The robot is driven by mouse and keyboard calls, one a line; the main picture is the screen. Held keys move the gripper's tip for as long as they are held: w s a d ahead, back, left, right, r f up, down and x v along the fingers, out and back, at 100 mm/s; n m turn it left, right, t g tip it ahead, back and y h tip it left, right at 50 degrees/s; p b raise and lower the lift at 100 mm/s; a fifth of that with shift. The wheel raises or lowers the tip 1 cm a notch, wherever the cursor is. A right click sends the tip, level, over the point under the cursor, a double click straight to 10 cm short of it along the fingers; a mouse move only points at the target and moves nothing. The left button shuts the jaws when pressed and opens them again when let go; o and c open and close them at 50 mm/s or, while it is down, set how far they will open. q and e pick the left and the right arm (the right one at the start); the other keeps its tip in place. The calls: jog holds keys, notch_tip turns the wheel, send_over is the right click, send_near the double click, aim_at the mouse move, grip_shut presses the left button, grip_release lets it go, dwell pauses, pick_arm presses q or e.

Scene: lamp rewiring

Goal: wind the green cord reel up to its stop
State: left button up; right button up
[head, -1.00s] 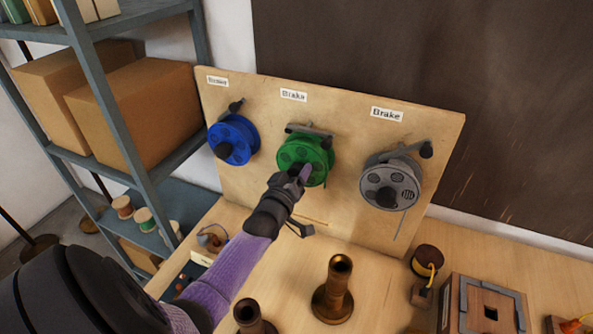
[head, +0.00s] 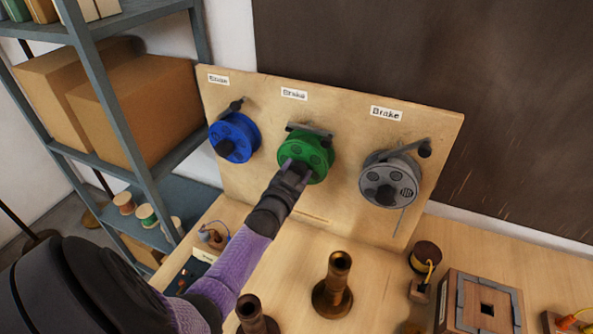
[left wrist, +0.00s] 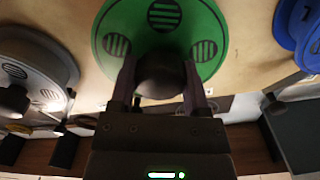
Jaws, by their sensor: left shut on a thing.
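The green cord reel (head: 316,152) is mounted in the middle of an upright wooden board, under a "Brake" label (head: 294,94). In the left wrist view the reel's slotted face (left wrist: 200,20) fills the top middle. My left gripper (head: 293,168) is at the lower left of the reel's face. The left wrist view shows its two fingers (left wrist: 160,82) on either side of the dark round crank knob (left wrist: 161,70), shut on it. The gripper hides part of the reel and the knob in the head view. My right gripper is not in view.
A blue reel (head: 238,134) is to the left and a grey reel (head: 398,172) to the right, each with a crank knob. Brass lamp parts (head: 335,290) and a wooden box (head: 487,300) stand on the bench. A shelf (head: 125,140) is at left.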

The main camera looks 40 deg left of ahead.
pick_arm(q)
jog(key=shift+m, duration=1.7)
jog(key=o, duration=1.3)
jog(key=p+v, duration=0.1)
jog(key=v, duration=0.9)
jog(key=shift+a, duration=0.1)
